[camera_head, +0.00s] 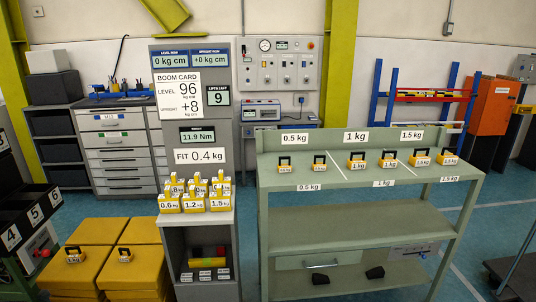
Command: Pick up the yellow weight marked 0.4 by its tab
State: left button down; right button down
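Several yellow weights with upright tabs stand in rows on a small grey stand (198,220). The front row shows a 0.6 kg weight (170,206), a 1.2 kg weight (194,206) and a 1.5 kg weight (220,205). Behind them are more yellow weights, partly hidden by the front row; their labels are too small or covered to read, so I cannot tell which is the 0.4 weight. A panel (201,155) above the stand reads "FIT 0.4 kg". Neither of my grippers is in view.
A green bench (345,228) to the right carries yellow weights with black handles, labelled 0.5, 1 and 1.5 kg. Yellow blocks (135,268) stand on the floor at left, near a black numbered box (12,237). Blue floor shows between the stand and the bench.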

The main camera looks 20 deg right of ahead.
aim_at(226, 182)
jog(key=z, duration=0.3)
jog(key=i+l+u, duration=0.15)
jog(key=l, duration=0.25)
jog(key=i+l+u, duration=0.2)
jog(key=l, duration=0.2)
jog(key=i+l+u, duration=0.15)
jog(key=l, duration=0.3)
jog(key=l+u, duration=0.15)
jog(key=l, duration=0.3)
jog(key=i, duration=0.05)
